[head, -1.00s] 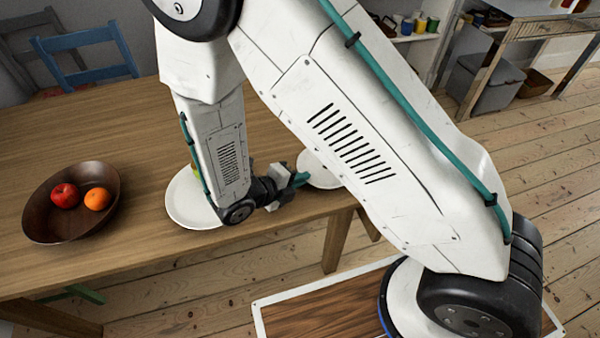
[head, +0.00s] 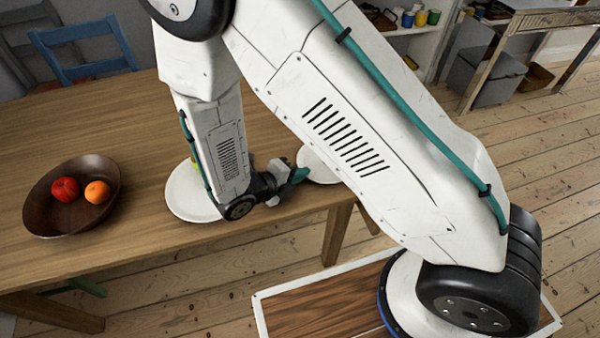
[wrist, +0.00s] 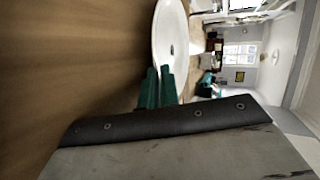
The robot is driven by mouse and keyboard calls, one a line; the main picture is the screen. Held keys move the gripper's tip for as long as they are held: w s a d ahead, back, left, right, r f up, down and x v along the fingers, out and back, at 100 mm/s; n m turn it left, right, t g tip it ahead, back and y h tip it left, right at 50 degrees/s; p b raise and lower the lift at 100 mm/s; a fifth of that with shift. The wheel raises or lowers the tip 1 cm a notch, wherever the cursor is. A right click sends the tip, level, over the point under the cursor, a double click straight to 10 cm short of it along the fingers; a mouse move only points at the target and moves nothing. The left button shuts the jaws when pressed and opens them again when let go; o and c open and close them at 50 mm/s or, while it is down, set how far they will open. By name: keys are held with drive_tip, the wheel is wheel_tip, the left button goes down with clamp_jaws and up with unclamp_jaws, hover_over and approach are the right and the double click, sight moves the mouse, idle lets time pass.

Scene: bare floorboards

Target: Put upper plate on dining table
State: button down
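A white plate (head: 316,166) lies by the right edge of the wooden dining table (head: 130,120), partly hidden behind my arm. My gripper (head: 296,176) is at this plate's near left rim, with its teal fingers low over the table. In the wrist view the same plate (wrist: 171,35) shows beyond the fingertips (wrist: 157,70). The fingers are close together and appear shut on its rim. A second white plate (head: 184,196) lies on the table to the left, partly covered by my forearm, with something yellow-green on it.
A dark wooden bowl (head: 45,215) with a red apple (head: 65,190) and an orange (head: 97,192) stands at the table's left. Blue chairs (head: 75,45) stand behind the table. Bare tabletop lies between bowl and plates. Shelves (head: 410,50) stand at the back.

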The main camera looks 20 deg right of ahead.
drive_tip(key=shift+s+f, duration=0.1)
drive_tip(key=shift+f, duration=0.15)
